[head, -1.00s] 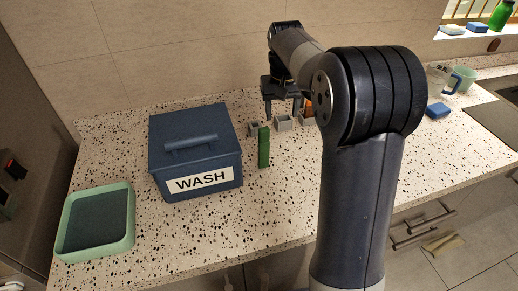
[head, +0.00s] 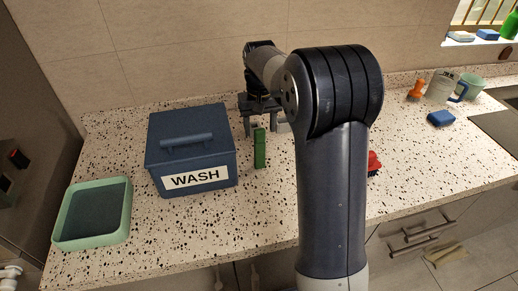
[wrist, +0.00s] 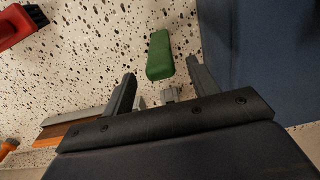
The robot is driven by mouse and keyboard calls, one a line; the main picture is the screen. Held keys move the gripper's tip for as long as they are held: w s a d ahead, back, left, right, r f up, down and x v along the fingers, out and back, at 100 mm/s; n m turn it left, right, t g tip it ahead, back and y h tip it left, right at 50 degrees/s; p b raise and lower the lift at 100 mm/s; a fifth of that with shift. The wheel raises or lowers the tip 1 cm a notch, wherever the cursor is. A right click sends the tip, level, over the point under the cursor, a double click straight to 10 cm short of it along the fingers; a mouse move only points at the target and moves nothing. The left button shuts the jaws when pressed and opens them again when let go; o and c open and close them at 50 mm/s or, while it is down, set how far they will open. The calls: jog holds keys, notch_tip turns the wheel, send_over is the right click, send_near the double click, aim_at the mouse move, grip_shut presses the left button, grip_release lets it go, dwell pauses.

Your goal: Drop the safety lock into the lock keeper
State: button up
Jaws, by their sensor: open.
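A small grey piece (wrist: 170,95) shows between the finger bases in the wrist view. My gripper (head: 264,124) is open and empty, pointing down behind the green bar. In the wrist view my fingers (wrist: 160,70) straddle the green bar's line without touching it. I cannot tell which piece is the safety lock or the lock keeper.
The blue lidded bin (head: 190,150) stands close on the left, and fills the wrist view's right side. A green tray (head: 92,212) lies at far left. A red object (head: 374,163) is partly behind my arm. A blue sponge (head: 440,118) and cups (head: 439,88) stand right.

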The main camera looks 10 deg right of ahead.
aim_at(259, 139)
jog(key=shift+f+p, duration=0.7)
jog(key=shift+f, duration=2.1)
jog(key=shift+c, duration=0.4)
jog(key=shift+w, duration=0.1)
jog(key=c, duration=1.1)
